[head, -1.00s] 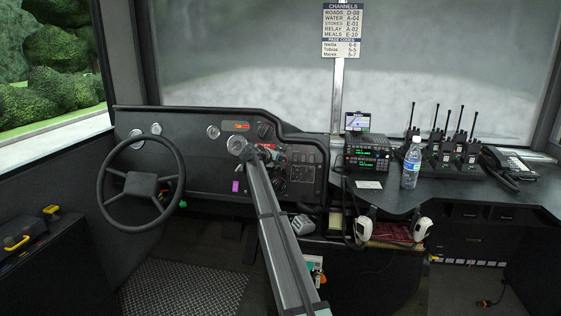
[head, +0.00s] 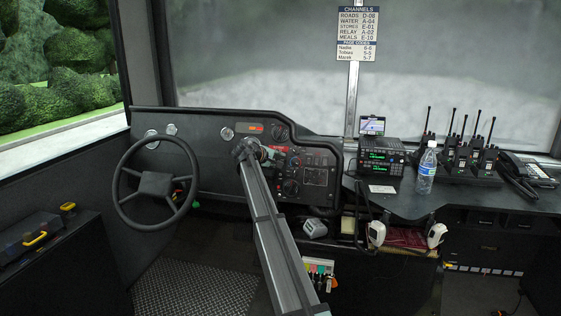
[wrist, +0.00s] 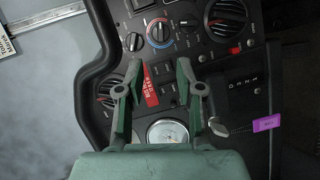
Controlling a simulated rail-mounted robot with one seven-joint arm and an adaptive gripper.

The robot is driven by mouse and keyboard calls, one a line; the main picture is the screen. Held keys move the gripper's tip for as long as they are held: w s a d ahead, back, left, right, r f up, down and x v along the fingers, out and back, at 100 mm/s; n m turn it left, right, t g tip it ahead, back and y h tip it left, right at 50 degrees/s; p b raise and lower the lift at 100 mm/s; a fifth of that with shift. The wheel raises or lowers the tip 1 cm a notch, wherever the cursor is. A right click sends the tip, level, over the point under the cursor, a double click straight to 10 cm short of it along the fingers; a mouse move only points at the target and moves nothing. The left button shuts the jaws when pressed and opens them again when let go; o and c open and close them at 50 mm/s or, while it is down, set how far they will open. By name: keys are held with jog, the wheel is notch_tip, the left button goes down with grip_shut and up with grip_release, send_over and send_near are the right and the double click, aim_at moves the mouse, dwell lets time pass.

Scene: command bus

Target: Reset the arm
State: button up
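My arm (head: 275,240) reaches forward from the bottom of the head view, its far end in front of the dashboard. In the wrist view my gripper (wrist: 158,72) shows two green fingers standing apart with nothing between them. The dashboard panel behind them shows a red label (wrist: 151,93), a round gauge (wrist: 168,134) and a climate knob (wrist: 159,33). I cannot tell whether the fingers touch the panel. In the head view the fingers are too small and hidden by the arm's end to make out.
The steering wheel (head: 156,183) is left of my arm. To the right, the counter (head: 405,200) bears a radio unit (head: 380,160), a water bottle (head: 427,169), several handheld radios (head: 463,158) and a desk phone (head: 529,169). Two white handsets hang at its front edge. A purple tag (wrist: 266,124) is on the dashboard.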

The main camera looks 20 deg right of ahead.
dwell(0.3)
